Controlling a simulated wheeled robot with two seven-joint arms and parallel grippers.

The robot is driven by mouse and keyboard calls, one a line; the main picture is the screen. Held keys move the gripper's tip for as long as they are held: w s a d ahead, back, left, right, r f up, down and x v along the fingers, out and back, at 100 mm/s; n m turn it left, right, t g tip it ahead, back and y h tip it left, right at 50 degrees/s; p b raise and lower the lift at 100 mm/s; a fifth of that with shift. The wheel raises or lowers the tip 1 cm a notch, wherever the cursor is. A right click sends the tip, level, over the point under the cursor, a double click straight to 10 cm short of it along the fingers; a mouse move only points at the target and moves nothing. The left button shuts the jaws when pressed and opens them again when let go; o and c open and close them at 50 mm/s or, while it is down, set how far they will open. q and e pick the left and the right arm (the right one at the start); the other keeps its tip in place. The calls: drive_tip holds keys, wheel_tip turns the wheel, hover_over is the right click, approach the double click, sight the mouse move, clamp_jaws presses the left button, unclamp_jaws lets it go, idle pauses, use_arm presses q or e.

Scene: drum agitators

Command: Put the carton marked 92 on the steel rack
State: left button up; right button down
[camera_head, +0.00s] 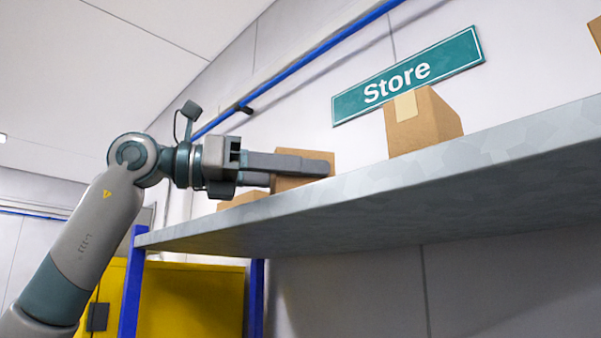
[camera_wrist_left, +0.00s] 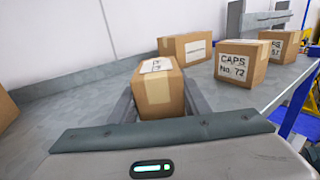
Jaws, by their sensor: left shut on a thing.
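A brown carton (camera_wrist_left: 158,92) sits between the fingers of my left gripper (camera_head: 300,172), which is shut on it. It has a white label on top, whose mark I cannot read. In the head view this carton (camera_head: 308,152) is partly hidden by the fingers, at the front edge of the grey steel rack shelf (camera_head: 370,190). I cannot tell whether it touches the shelf. No carton showing the mark 92 is readable. My right gripper is not in view.
A carton reading CAPS No. 72 (camera_wrist_left: 242,62) stands right of the held one, with another carton (camera_wrist_left: 281,46) beyond it and a wide one (camera_wrist_left: 186,46) behind. One carton (camera_head: 422,120) stands under the Store sign (camera_head: 408,75). A yellow cabinet (camera_head: 190,300) is below.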

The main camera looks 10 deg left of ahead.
use_arm(q)
drive_tip(key=o, duration=1.3)
drive_tip(key=shift+c, duration=0.2)
drive_tip(key=shift+a, duration=0.1)
drive_tip(key=shift+s+a+b, duration=0.3)
drive_tip(key=shift+a+b, duration=0.05)
drive_tip(key=shift+a, duration=0.15)
drive_tip(key=b+v, duration=0.4)
drive_tip(key=v, duration=1.2)
drive_tip(key=shift+b, duration=0.4)
drive_tip(key=shift+s, duration=0.15)
